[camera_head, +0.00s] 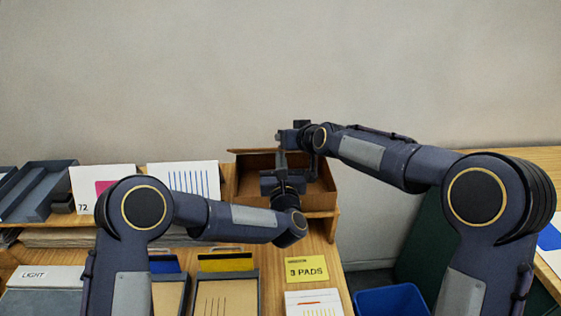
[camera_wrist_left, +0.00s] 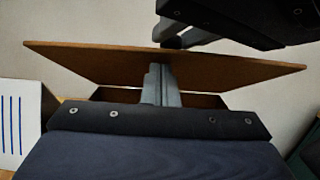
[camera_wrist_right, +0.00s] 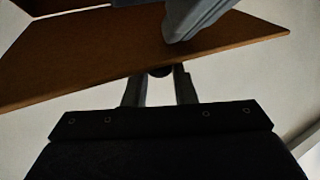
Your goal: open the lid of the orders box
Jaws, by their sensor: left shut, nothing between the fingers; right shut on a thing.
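The brown orders box (camera_head: 328,196) stands at the back of the table, partly hidden behind my arms. Its lid (camera_head: 240,151) is raised at an angle above it, with the dark inside showing below. In the left wrist view the lid (camera_wrist_left: 100,65) is a wide brown panel with a gap under it. My right gripper (camera_wrist_right: 160,78) is shut on a small dark knob (camera_wrist_right: 160,70) at the lid's edge. My left gripper (camera_wrist_left: 160,75) is shut and empty, its fingers close against the lid; whether they touch it I cannot tell.
White cards (camera_head: 185,178) stand left of the box, beside a grey tray (camera_head: 42,190). Folders and a yellow "3 PADS" label (camera_head: 306,269) lie in front. A blue bin (camera_head: 392,299) sits low at the right. A plain wall is behind.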

